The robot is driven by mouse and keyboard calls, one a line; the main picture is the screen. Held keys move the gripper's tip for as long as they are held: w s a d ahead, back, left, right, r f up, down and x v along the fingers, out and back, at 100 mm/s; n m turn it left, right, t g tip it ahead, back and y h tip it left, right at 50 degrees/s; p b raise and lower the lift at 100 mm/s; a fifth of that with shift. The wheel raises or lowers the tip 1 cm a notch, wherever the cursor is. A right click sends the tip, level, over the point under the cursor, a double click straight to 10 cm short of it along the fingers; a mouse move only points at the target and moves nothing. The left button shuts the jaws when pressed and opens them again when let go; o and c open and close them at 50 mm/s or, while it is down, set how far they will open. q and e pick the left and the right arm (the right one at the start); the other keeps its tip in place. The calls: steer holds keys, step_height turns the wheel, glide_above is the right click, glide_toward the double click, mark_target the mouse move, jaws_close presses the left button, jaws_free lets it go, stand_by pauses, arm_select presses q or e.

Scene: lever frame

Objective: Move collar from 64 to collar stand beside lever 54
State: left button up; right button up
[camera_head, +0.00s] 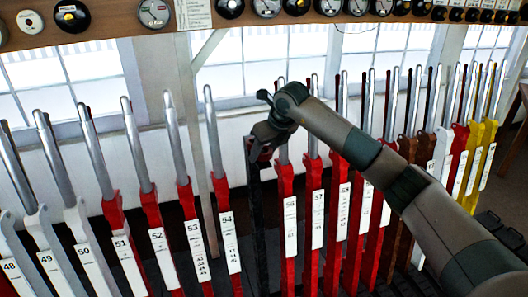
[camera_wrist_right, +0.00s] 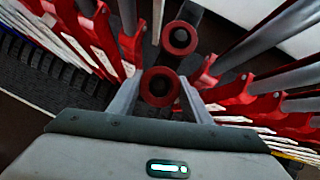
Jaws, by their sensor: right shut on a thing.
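The collar stand (camera_head: 258,220) is a dark upright post just right of red lever 54 (camera_head: 227,225). My right gripper (camera_head: 262,146) is at the top of the stand. In the right wrist view my right gripper (camera_wrist_right: 159,96) is shut on a red ring-shaped collar (camera_wrist_right: 159,86), which sits between its fingers. A second red collar (camera_wrist_right: 180,38) is just beyond it at the dark stand. Whether the held collar touches the stand is unclear. A little red shows under my gripper in the head view. My left gripper is not in view.
Numbered levers with steel handles stand in a close row on both sides. Levers 53 (camera_head: 192,230) and 52 (camera_head: 157,235) are to the left; red, brown, white and yellow levers (camera_head: 480,160) are to the right. A shelf with round instruments (camera_head: 268,8) runs above.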

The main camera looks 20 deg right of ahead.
steer(key=shift+d+f, duration=0.15)
steer(key=shift+f, duration=0.45)
steer(key=o, duration=1.2)
steer(key=shift+s+d, duration=0.1)
steer(key=shift+d, duration=0.1)
steer(key=shift+a, duration=0.1)
steer(key=shift+r, duration=0.1)
steer(key=shift+a+p+v, duration=0.25)
steer(key=shift+p+v, duration=0.05)
steer(key=shift+v, duration=0.75)
steer(key=shift+a+p+v, duration=0.2)
steer(key=shift+p+v, duration=0.1)
steer(key=shift+v, duration=0.75)
steer(key=p+v, duration=0.1)
steer(key=v, duration=0.4)
steer(key=shift+r, duration=0.1)
